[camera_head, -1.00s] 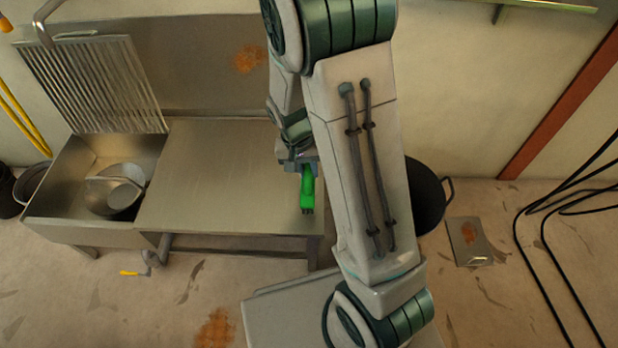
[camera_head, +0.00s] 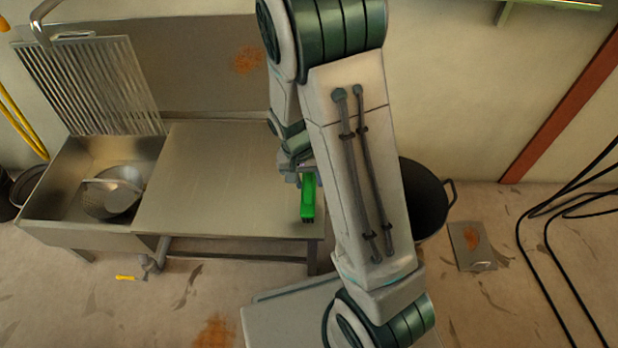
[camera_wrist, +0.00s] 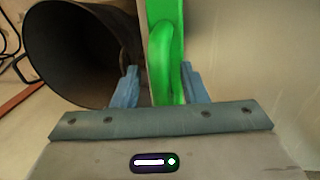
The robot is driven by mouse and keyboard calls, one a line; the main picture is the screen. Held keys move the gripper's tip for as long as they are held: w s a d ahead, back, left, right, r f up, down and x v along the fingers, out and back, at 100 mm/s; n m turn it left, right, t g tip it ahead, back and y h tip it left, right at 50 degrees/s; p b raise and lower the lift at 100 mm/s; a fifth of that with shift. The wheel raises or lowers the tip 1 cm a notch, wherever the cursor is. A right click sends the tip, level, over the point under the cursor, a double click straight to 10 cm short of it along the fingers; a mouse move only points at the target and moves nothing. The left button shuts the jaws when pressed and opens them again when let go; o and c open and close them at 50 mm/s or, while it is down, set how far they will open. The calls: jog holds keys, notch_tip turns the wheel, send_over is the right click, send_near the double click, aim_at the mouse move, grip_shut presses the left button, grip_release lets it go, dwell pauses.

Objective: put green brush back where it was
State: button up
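The green brush (camera_head: 308,198) hangs below my gripper (camera_head: 300,168) in the head view, in front of the right end of the steel worktop (camera_head: 210,180). In the wrist view the green brush (camera_wrist: 163,45) runs between the two blue-grey fingers of my gripper (camera_wrist: 160,85) and out past their tips. The right finger lies against it; a narrow gap shows beside the left fingertip. My gripper appears shut on the brush. The brush's far end is cut off in the wrist view. Whether it touches the worktop cannot be told.
A sink basin (camera_head: 60,172) holding a metal pot (camera_head: 112,200) adjoins the worktop's left side. A dark bucket (camera_head: 425,205) stands on the floor to the right, partly behind my arm; it also shows in the wrist view (camera_wrist: 75,50). The worktop's surface is clear.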

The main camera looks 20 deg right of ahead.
notch_tip(320, 180, up, 12)
jog(key=a+p, duration=0.2)
jog(key=p, duration=0.3)
jog(key=s+d+r+n+t+y, duration=0.1)
jog(key=s+d+r+n+y, duration=0.1)
jog(key=s+r, duration=0.8)
jog(key=s+n, duration=0.1)
jog(key=s, duration=0.2)
jog(key=shift+s+r+n+t, duration=0.15)
jog(key=shift+r+n+t, duration=0.2)
jog(key=shift+n+t, duration=0.05)
dwell(0.4)
